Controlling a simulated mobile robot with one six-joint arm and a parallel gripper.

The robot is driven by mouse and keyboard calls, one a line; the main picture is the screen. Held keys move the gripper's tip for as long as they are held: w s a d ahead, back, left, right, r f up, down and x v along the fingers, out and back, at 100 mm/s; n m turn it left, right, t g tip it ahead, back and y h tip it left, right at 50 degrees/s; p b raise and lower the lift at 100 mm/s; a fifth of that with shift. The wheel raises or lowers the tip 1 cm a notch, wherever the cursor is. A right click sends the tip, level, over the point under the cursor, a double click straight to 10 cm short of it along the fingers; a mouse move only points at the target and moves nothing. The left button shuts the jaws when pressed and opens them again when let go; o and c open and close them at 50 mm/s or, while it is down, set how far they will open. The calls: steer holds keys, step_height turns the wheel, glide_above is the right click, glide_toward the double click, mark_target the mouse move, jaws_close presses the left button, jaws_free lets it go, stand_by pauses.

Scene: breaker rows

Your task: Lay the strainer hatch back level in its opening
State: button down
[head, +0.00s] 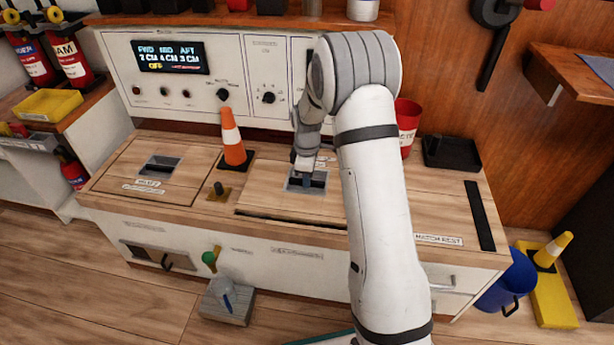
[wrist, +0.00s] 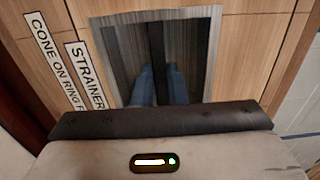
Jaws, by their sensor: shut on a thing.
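The strainer hatch (head: 262,197) is the wooden panel in the middle of the bench top. A dark gap shows along its front edge, so it does not look flush there; my arm hides its right part. My gripper (head: 305,180) reaches down into the hatch's recessed grip. In the wrist view the blue fingertips (wrist: 158,88) are in that grey-framed recess, closed on the dark grip bar (wrist: 156,45). The strainer label (wrist: 85,75) is beside it. An orange cone (head: 232,138) stands upright on the bench, left of and behind the hatch.
Another hatch (head: 130,172) lies at the left, with a small brass fitting (head: 219,191) between. A control panel (head: 200,75) rises behind. A red bucket (head: 407,122) and black tray (head: 450,153) stand at right. A black strip (head: 480,215) lies beside the hatch rest label (head: 438,240).

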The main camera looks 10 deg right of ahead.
steer(key=shift+f+b, duration=0.45)
steer(key=shift+f, duration=0.45)
steer(key=c, duration=1.4)
jaws_free()
steer(key=shift+o, duration=0.2)
steer(key=shift+f, duration=0.15)
steer(key=shift+r+p, duration=1.65)
steer(key=shift+r, duration=2.35)
